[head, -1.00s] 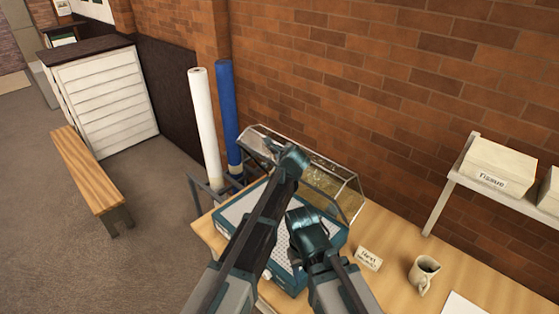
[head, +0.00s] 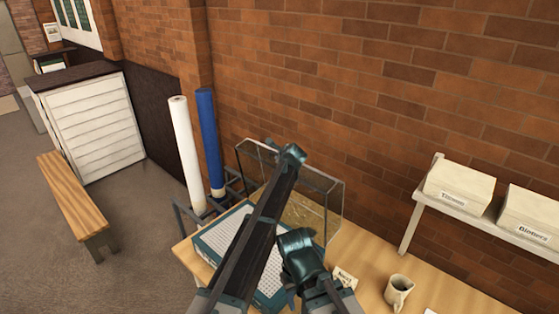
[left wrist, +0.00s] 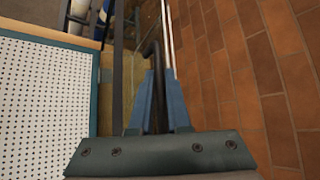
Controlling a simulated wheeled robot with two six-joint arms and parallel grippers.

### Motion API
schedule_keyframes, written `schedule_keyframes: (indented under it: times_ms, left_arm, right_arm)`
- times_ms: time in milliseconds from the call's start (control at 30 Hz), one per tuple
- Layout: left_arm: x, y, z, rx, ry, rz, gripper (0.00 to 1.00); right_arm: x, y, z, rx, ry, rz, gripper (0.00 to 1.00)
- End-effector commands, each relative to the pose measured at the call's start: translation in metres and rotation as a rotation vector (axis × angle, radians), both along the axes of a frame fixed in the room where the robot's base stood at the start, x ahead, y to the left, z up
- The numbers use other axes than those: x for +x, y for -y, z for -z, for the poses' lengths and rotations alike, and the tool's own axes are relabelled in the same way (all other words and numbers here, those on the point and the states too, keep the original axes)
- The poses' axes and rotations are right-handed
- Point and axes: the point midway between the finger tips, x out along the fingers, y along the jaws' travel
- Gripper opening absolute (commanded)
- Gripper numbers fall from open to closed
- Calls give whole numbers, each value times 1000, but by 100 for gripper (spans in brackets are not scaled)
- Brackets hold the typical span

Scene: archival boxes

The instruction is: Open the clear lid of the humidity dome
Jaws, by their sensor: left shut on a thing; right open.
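The humidity dome has a teal base (head: 203,259) with a white perforated tray (head: 222,235) on the wooden bench. Its clear lid (head: 322,200) stands raised at the back of the base, near the brick wall. My left gripper (head: 292,153) is at the lid's upper edge, and my left arm hides part of lid and base. In the left wrist view, the left fingers (left wrist: 159,100) are shut on a dark bar, seemingly the lid's handle; the perforated tray (left wrist: 45,105) lies to the left. My right gripper (head: 300,250) is over the base's right side; its fingertips are hidden.
A small label card (head: 344,277) and a mug (head: 398,291) stand on the bench to the right. A wall shelf (head: 481,221) holds boxes. White (head: 187,150) and blue (head: 210,140) rolls stand left of the bench. The brick wall is close behind the lid.

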Motion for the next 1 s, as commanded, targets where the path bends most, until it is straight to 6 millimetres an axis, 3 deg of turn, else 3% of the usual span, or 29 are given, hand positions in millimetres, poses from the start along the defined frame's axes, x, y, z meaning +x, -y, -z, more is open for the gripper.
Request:
schedule_keyframes:
  times_ms: [400,433,600,1000]
  left_arm:
    - [2,0,0,-2,1,1,0]
    - [2,0,0,-2,1,1,17]
    - [2,0,0,-1,1,0,45]
    - [-6,-1,-7,-1,0,-1,45]
  right_arm:
    - [0,0,0,0,0,0,50]
    - [0,0,0,0,0,0,50]
    - [0,0,0,0,0,0,50]
    - [0,0,-7,0,0,3,50]
